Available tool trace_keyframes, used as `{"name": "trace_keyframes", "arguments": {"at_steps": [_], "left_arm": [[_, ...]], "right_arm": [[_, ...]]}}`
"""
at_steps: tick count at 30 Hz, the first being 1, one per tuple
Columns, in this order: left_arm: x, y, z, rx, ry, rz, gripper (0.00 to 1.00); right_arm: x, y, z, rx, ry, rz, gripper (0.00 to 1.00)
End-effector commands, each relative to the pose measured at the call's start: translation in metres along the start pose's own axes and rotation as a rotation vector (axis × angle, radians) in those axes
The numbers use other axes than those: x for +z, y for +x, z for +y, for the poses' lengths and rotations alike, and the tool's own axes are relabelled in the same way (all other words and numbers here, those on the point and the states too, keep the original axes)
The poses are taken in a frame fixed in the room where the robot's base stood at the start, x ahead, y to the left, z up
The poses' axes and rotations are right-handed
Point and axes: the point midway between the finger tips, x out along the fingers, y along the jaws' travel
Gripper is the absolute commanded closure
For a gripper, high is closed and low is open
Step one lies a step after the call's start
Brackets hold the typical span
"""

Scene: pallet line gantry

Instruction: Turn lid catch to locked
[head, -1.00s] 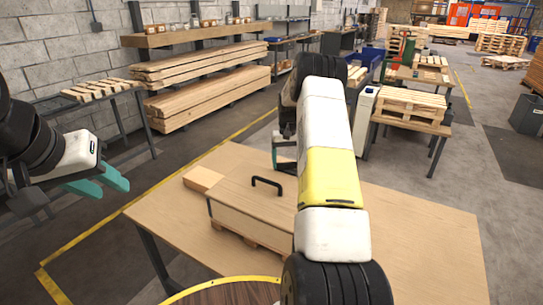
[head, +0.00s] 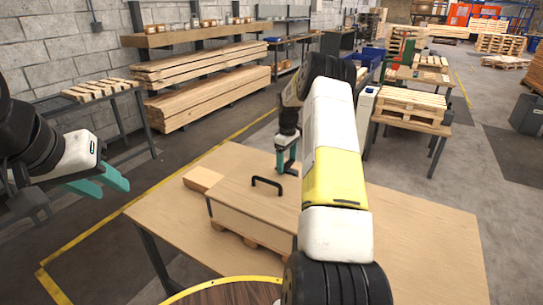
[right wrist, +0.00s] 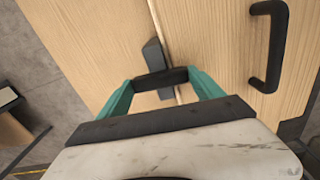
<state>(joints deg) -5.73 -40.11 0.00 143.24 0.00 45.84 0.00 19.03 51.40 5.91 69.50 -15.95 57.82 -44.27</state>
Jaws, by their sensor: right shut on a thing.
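A wooden box (head: 250,222) with a black lid handle (head: 267,182) stands on the wooden table. In the right wrist view the handle (right wrist: 270,45) is at the right on the lid. The lid catch shows there as a black bar (right wrist: 160,78) over a dark grey piece (right wrist: 152,54) beside the seam at the lid's edge. My right gripper (head: 286,165) is at the box's far side, its teal fingers at the two ends of the bar, shut on it. The catch is hidden in the head view. My left gripper (head: 106,183) is open and empty, left of the table.
A loose wood block (head: 202,179) lies at the table's left, beside the box. The wooden table (head: 420,235) is clear at the right. A round dark wooden top with a yellow rim (head: 215,288) is at the near edge. My right arm covers part of the box's right side.

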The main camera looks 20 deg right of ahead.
Motion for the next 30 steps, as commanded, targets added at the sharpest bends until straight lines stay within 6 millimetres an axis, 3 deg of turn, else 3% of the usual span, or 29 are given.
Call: {"name": "trace_keyframes", "arguments": {"at_steps": [23, 24, 26, 30], "left_arm": [[0.0000, 0.0000, 0.0000, 0.000, 0.000, 0.000, 0.65], [0.0000, 0.0000, 0.0000, 0.000, 0.000, 0.000, 0.65], [0.0000, 0.0000, 0.0000, 0.000, 0.000, 0.000, 0.65], [0.0000, 0.0000, 0.0000, 0.000, 0.000, 0.000, 0.65]], "right_arm": [[-0.0005, -0.0014, 0.0008, 0.003, -0.097, 0.002, 0.64], [-0.0005, -0.0014, 0.0008, 0.003, -0.096, 0.002, 0.16], [-0.0005, -0.0013, 0.0007, 0.003, -0.096, 0.002, 0.04], [-0.0003, -0.0008, 0.0004, 0.002, -0.095, 0.001, 0.02]]}}
